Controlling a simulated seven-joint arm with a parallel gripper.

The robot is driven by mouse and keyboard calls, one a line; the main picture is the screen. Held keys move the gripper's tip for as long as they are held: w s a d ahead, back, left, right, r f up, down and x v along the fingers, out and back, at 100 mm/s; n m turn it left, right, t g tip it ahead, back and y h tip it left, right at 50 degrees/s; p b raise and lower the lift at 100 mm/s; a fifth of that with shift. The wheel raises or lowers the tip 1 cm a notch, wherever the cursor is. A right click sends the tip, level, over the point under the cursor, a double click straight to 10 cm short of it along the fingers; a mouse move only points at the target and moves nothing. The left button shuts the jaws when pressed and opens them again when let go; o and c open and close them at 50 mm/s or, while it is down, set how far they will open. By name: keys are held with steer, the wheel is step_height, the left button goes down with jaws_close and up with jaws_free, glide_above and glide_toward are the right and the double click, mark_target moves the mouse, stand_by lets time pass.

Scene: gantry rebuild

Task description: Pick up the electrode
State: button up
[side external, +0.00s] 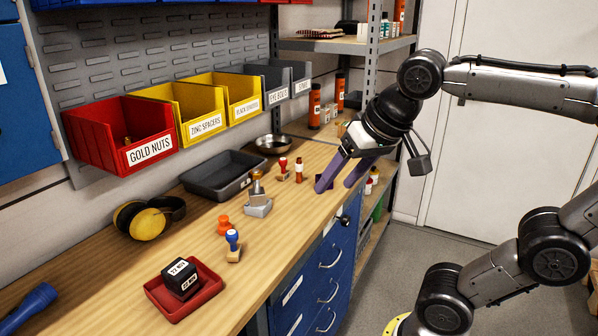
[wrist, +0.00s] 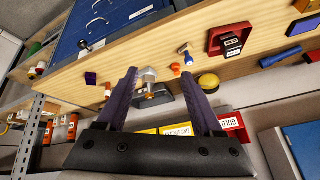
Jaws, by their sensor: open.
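I cannot single out anything that is clearly an electrode. My gripper (side external: 334,187) is open and empty, pointing down over the right part of the wooden bench. Its two purple fingers also show in the wrist view (wrist: 158,72). A small dark purple block (wrist: 91,78) lies on the bench, outside the fingers in the wrist view; in the side view the fingers partly hide that area. A grey metal block (side external: 258,207) with a brass-topped piece beside it stands left of the gripper. A red-topped stamp (side external: 283,166) and a small orange bottle (side external: 299,170) stand nearer.
A black tray (side external: 196,187) and steel bowl (side external: 273,146) lie behind. Orange (side external: 223,225) and blue (side external: 232,241) stamps, a red tray (side external: 213,302) with a black box, and yellow earmuffs (side external: 146,222) lie further left. Labelled bins (side external: 134,123) hang above. Bare wood shows along the front.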

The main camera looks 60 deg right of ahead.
steer(key=w+d+r+m+g+h, duration=0.1)
steer(key=w+d+r+m, duration=0.2)
steer(key=w, duration=0.3)
steer(key=w+d+r+m+h, duration=0.1)
steer(key=w+d+r+m, duration=0.15)
steer(key=w+d, duration=0.2)
steer(key=m+g+h, duration=0.2)
steer(key=m+g, duration=0.2)
steer(key=m, duration=0.2)
glide_above(301, 171)
steer(key=w+a, duration=0.1)
steer(key=a, duration=0.7)
step_height(301, 171, down, 9)
steer(key=shift+m+g+y, duration=0.4)
steer(key=shift+m+g, duration=0.05)
steer(key=shift+g, duration=0.15)
steer(key=x, duration=0.9)
steer(key=d+x, duration=0.1)
steer(key=x, duration=0.4)
steer(key=shift+d, duration=0.25)
steer(key=shift+w+d+x, duration=0.1)
steer(key=shift+d+x, duration=0.1)
steer(key=shift+x, duration=1.35)
steer(key=shift+w+d+x, duration=0.1)
steer(key=shift+d+x, duration=0.1)
steer(key=shift+x, duration=1.4)
steer(key=shift+r, duration=0.2)
jaws_close()
